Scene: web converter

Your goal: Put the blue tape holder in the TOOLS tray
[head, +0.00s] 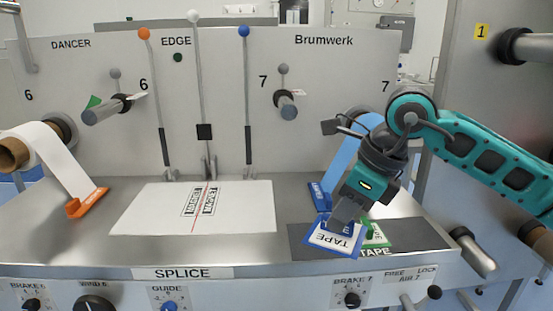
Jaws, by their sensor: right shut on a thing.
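The blue tape holder (314,247), with a white TAPE label, is at the lower right of the deck. My right gripper (343,222) comes down from the right and is shut on it. The holder is tilted over a dark grey mat (420,240) marked TAPE; I cannot tell whether it touches the mat. A green tape holder (378,236) is just right of it, partly hidden. No tray marked TOOLS shows in this view. My left gripper is not in view.
A blue clip (319,195) at the end of a blue web strip (344,158) is close behind the gripper. A white splice plate (150,215) is at the middle left. An orange clip (88,203) ends the white web. Levers and rollers stand behind; knobs line the front.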

